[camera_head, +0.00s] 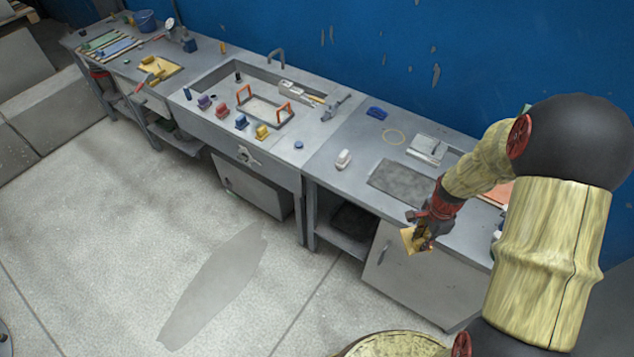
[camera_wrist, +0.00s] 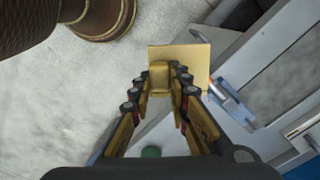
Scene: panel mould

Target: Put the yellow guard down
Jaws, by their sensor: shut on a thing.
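My gripper (camera_head: 422,233) is shut on the yellow guard (camera_head: 411,241), a flat plate with a raised block. In the head view it is in the air in front of the right bench's front edge, beside the cabinet door. In the wrist view, the yellow guard (camera_wrist: 195,58) sits between the fingertips (camera_wrist: 160,78), with its block gripped and its plate spreading beyond. The plate's lower part is partly hidden by the fingers.
A sink bench (camera_head: 190,125) with coloured blocks stands further left. Open floor (camera_head: 130,220) lies in front.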

